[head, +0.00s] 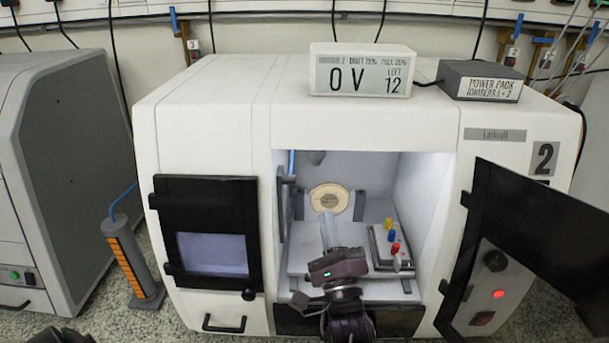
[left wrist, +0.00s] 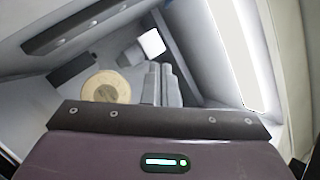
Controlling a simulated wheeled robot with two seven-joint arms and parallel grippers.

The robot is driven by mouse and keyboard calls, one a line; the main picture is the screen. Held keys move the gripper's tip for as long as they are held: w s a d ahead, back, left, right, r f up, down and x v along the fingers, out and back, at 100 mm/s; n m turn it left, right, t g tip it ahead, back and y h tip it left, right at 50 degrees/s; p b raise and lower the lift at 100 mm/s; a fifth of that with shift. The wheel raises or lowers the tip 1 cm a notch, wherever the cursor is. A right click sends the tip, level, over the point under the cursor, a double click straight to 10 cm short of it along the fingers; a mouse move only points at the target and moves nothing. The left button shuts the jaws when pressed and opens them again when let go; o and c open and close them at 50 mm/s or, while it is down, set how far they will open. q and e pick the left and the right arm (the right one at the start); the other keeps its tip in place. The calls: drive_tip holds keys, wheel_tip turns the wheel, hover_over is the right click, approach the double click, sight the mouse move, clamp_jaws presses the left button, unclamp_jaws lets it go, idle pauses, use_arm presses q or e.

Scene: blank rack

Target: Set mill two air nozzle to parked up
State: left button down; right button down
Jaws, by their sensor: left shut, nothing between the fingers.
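Mill two (head: 200,110) is the white machine marked 2, with its right door open and its lit chamber showing. A thin blue air hose (head: 291,161) comes down at the chamber's upper left, beside dark fittings on the left wall. I cannot clearly make out the nozzle's tip or its position. My left gripper (head: 327,215) is inside the chamber opening, pointing inward, in front of a round beige disc (head: 330,197). In the left wrist view its fingers (left wrist: 161,68) are together and empty, and the disc (left wrist: 105,92) lies left of them.
The open black door (head: 540,220) swings out on the right. A small plate with yellow, blue and red pegs (head: 390,250) stands right of my left gripper. A dark screwed rail (left wrist: 75,30) lines the upper left of the wrist view. The left door (head: 207,225) is closed.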

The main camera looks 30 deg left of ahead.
sight(291, 161)
use_arm(q)
drive_tip(key=w+a+r+p, duration=0.3)
drive_tip(key=a+r+p, duration=0.2)
drive_tip(key=a+r, duration=0.2)
drive_tip(key=shift+a+p, duration=0.3)
drive_tip(key=shift+a, duration=0.15)
drive_tip(key=shift+r, duration=0.1)
drive_tip(key=shift+s+a+r+n+t+y, duration=0.15)
drive_tip(key=shift+r+n+t+y, duration=0.3)
drive_tip(key=shift+r+y, duration=0.5)
